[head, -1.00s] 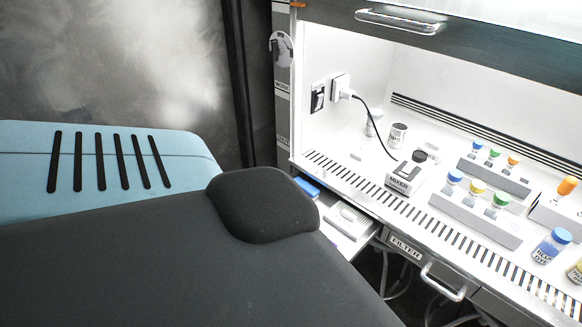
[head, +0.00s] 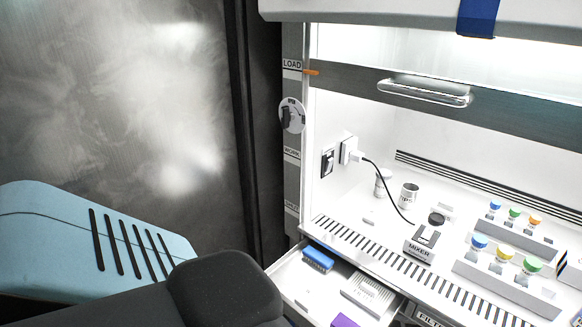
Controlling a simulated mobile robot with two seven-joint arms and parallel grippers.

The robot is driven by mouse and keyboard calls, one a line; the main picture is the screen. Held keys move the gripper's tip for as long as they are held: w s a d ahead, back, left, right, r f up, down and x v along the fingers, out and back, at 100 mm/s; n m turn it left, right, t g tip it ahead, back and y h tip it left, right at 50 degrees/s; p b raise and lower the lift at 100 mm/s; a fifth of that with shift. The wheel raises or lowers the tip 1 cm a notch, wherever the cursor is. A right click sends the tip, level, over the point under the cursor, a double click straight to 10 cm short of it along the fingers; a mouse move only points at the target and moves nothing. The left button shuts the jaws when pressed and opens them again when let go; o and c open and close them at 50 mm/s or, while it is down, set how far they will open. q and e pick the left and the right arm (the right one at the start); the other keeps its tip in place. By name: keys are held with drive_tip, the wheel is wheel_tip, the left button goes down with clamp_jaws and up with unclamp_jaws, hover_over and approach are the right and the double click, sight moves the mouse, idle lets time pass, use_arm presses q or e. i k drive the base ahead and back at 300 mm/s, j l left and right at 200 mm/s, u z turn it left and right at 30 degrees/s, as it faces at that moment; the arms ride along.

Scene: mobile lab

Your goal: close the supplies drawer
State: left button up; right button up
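The supplies drawer (head: 288,277) stands open below the left end of the white hood, seen at the bottom centre. It holds a blue box (head: 318,259), a pale ribbed rack (head: 369,296) and a purple item (head: 344,321) cut by the bottom edge. My light blue and black arm parts fill the lower left and hide part of the drawer's left side. Neither of my grippers shows in the head view.
The hood holds a mixer (head: 420,247), a white plug with black cable (head: 352,152), small jars and racks of colour-capped vials (head: 505,262). A sash with a metal handle (head: 424,92) is raised above. A filter drawer front (head: 430,319) adjoins at right. A dark wall (head: 120,110) is at left.

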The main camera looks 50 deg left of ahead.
sight(291, 274)
drive_tip(key=j+u, duration=0.35)
drive_tip(key=j, duration=0.95)
